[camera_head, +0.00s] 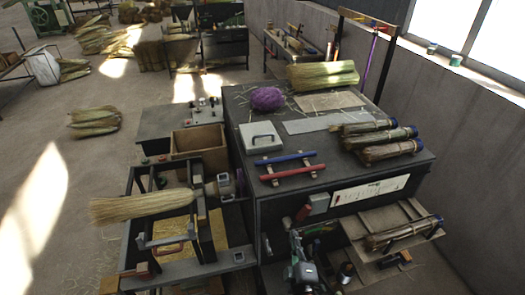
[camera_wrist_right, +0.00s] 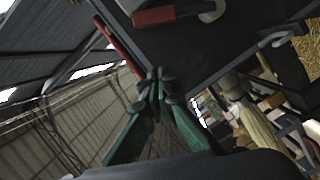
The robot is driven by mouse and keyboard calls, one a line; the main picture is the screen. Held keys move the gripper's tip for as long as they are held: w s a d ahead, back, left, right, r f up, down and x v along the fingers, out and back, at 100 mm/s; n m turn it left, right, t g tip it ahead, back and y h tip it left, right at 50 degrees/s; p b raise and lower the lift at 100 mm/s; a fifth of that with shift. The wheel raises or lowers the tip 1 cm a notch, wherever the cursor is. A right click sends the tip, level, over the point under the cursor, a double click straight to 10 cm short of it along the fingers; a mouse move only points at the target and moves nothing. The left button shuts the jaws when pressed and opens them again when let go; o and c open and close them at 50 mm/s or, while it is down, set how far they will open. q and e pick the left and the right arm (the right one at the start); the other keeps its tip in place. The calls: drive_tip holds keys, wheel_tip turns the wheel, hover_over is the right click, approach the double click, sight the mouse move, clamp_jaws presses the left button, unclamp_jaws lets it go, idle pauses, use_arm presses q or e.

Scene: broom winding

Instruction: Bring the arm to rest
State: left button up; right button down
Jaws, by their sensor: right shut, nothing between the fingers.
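My right gripper (camera_head: 294,238) is low in front of the dark workbench (camera_head: 345,165), at the bottom middle of the head view. In the right wrist view its fingertips (camera_wrist_right: 158,78) meet, with green finger parts below them, and nothing is between them. My left gripper is not in view. A straw broom (camera_head: 142,206) lies across the winding stand (camera_head: 165,250) at the left, apart from my right gripper. The broom also shows at the right of the wrist view (camera_wrist_right: 258,130).
Blue and red handles (camera_head: 290,165), bound straw bundles (camera_head: 378,138) and purple twine (camera_head: 267,98) lie on the bench. A lower shelf (camera_head: 395,235) holds another bundle at the right.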

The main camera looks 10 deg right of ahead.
drive_tip(key=s+d+f+m+g, duration=0.9)
drive_tip(key=s+d+f, duration=0.5)
drive_tip(key=f, duration=0.3)
drive_tip(key=s+a+f+m+g+y, duration=0.15)
drive_tip(key=s+f+g, duration=0.3)
drive_tip(key=s, duration=0.45)
wheel_tip(320, 180, down, 32)
drive_tip(key=r+y+b, duration=0.1)
drive_tip(key=b, duration=0.4)
drive_tip(key=s+f+g+b, duration=0.2)
drive_tip(key=s+f+b, duration=0.2)
drive_tip(key=s+f, duration=1.7)
wheel_tip(320, 180, down, 4)
drive_tip(key=shift+s+a+r+n, duration=0.1)
drive_tip(key=shift+s+a+n, duration=0.1)
drive_tip(key=shift+a+n, duration=0.2)
drive_tip(key=shift+y, duration=0.25)
